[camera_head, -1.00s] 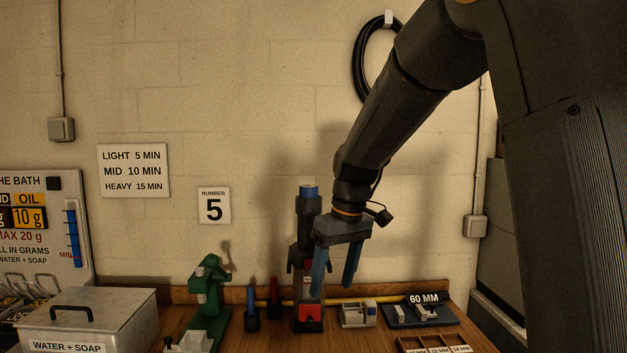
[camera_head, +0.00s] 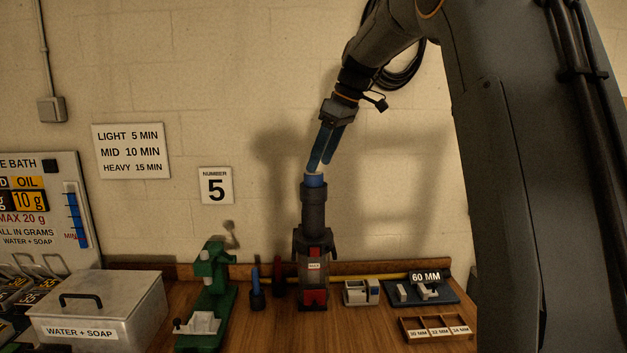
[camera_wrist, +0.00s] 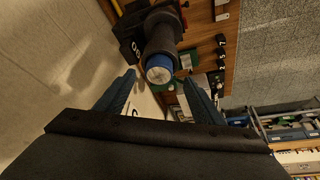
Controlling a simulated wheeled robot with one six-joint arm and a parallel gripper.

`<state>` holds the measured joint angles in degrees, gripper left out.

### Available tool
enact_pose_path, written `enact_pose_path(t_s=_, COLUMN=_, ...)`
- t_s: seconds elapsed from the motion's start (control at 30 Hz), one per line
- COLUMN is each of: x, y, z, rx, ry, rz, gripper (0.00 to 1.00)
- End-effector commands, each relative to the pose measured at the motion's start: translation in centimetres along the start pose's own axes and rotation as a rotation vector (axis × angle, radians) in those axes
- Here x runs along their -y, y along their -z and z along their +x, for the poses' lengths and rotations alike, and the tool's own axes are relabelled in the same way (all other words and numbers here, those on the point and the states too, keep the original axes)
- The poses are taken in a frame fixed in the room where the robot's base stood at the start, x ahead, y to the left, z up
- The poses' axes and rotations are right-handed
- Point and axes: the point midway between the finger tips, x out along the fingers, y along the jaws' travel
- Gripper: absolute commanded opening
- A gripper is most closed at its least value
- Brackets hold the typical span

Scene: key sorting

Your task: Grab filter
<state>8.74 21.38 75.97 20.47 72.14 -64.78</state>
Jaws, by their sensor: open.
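The filter seems to be the blue piece with a pale end (camera_head: 314,180) on top of a dark upright cylinder (camera_head: 313,210) with a clear lower section and a red part. In the wrist view the pale, blue-rimmed end (camera_wrist: 159,70) faces the camera, beyond and between my fingers. My gripper (camera_head: 317,168) is open, with blue fingers pointing down and tilted, and its tips overlap the blue top in the head view. In the wrist view my gripper (camera_wrist: 158,85) has its fingers wide apart with nothing between them. I cannot tell whether a fingertip touches the top.
A green press (camera_head: 213,285) stands left of the cylinder, with a lidded metal bath (camera_head: 130,315) farther left. A small grey-white device (camera_head: 357,293), a 60 MM block set (camera_head: 425,290) and a wooden compartment tray (camera_head: 440,334) lie to the right. The wall is close behind.

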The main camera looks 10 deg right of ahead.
Motion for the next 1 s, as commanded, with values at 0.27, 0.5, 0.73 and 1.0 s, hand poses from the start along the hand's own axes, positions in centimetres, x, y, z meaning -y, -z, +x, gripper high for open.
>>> enact_pose_path(t_s=0.27, x=-0.1, y=0.1, z=3.3, rx=0.002, ry=0.003, rz=-0.002, gripper=0.62)
enact_pose_path(t_s=0.5, x=-0.1, y=0.2, z=4.1, rx=0.001, ry=0.001, rz=-0.003, gripper=0.62)
enact_pose_path(t_s=0.73, x=-0.1, y=0.2, z=4.1, rx=0.001, ry=0.001, rz=-0.003, gripper=0.38)
enact_pose_path(t_s=1.0, x=-0.1, y=0.2, z=4.1, rx=0.001, ry=0.001, rz=-0.003, gripper=0.18)
